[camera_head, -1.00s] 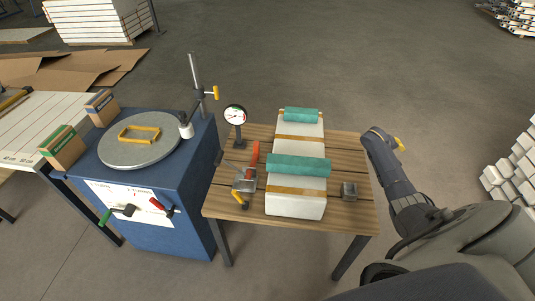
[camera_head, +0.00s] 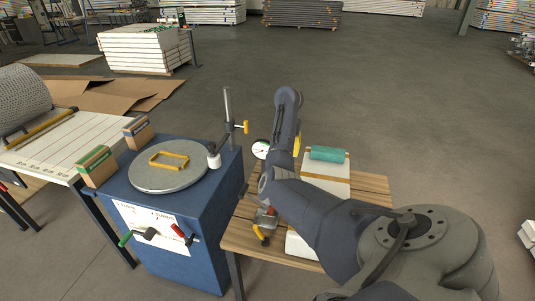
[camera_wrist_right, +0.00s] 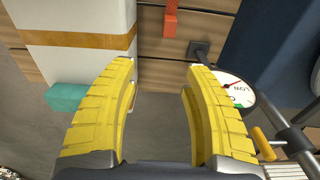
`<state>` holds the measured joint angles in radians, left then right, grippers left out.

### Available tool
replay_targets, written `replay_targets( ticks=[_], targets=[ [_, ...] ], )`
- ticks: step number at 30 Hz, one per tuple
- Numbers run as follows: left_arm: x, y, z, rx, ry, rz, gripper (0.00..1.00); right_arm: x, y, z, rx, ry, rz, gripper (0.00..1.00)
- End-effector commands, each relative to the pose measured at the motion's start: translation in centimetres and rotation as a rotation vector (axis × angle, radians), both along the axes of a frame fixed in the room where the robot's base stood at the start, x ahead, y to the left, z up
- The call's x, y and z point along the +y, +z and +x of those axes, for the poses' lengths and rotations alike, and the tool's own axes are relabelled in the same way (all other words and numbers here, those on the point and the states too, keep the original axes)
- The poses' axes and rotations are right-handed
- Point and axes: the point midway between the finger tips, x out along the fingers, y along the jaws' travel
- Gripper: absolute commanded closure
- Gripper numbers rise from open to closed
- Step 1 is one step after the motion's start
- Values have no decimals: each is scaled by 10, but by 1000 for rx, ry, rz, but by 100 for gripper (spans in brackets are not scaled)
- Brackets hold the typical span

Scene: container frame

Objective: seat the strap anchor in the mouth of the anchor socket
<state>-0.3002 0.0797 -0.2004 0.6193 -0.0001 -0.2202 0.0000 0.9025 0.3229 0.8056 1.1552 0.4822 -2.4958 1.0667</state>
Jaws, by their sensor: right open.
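My right gripper (camera_wrist_right: 160,100) is open and empty in the right wrist view, its two yellow fingers spread above the floor at the table's edge. In the head view only a bit of yellow finger (camera_head: 297,145) shows beside my right arm. A red strap-like piece (camera_wrist_right: 170,22) lies on the table ahead of the fingers, apart from them; I cannot tell whether it is the strap anchor. A grey metal fitting (camera_head: 266,218) with a yellow handle (camera_head: 260,235) sits at the table's left side. I cannot make out the anchor socket; my right arm covers much of the table. My left gripper is out of view.
A white block (camera_wrist_right: 78,22) with an orange band and teal pad (camera_wrist_right: 66,96) stands near the fingers. A dial gauge (camera_wrist_right: 234,88) is close to the right finger. A blue cabinet (camera_head: 185,255) with a round plate (camera_head: 160,181) stands left of the wooden table (camera_head: 372,190).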

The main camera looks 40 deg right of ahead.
Motion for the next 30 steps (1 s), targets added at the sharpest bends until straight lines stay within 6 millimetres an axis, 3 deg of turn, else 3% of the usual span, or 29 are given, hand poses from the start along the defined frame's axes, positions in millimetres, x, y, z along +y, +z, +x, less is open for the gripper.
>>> replay_targets(
  ticks=[8, 22, 30],
  targets=[
    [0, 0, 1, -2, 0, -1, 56, 14, -8, -3, 18, -1, 44, 51],
    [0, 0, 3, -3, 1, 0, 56, 14, -89, -4, 20, -1, 43, 51],
    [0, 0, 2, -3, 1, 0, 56, 14, -116, -3, 17, 0, 43, 51]
  ],
)
